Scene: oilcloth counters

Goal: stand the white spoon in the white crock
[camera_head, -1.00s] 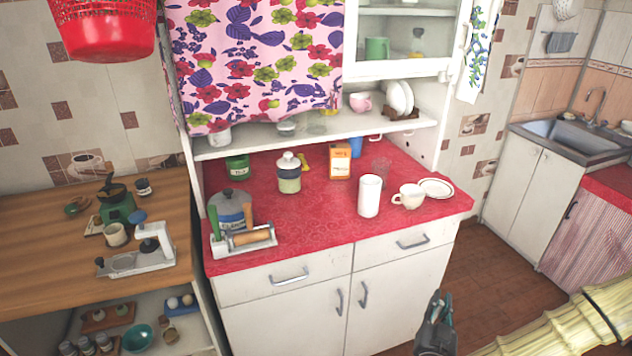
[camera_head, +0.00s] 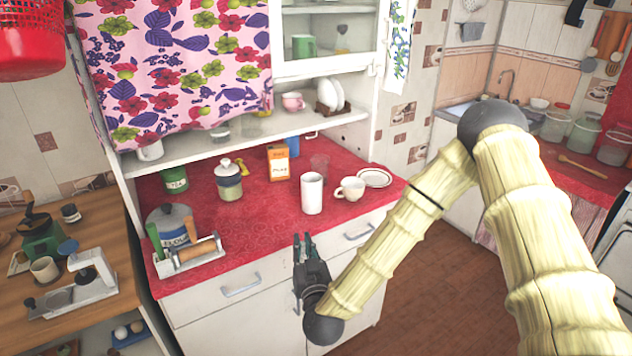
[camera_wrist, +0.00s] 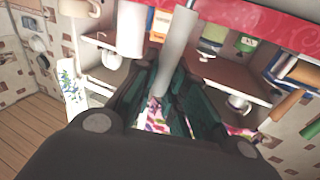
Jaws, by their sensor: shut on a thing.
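The white crock (camera_head: 312,193) stands upright on the red counter, near its front edge; it also shows in the wrist view (camera_wrist: 131,28). My gripper (camera_head: 303,244) is in front of the counter edge, below and nearer than the crock. I cannot make the spoon out in the head view.
An orange box (camera_head: 278,163) and a lidded jar (camera_head: 229,180) stand left. A white rack (camera_head: 190,258) is at the front left. Counter before the jar is clear.

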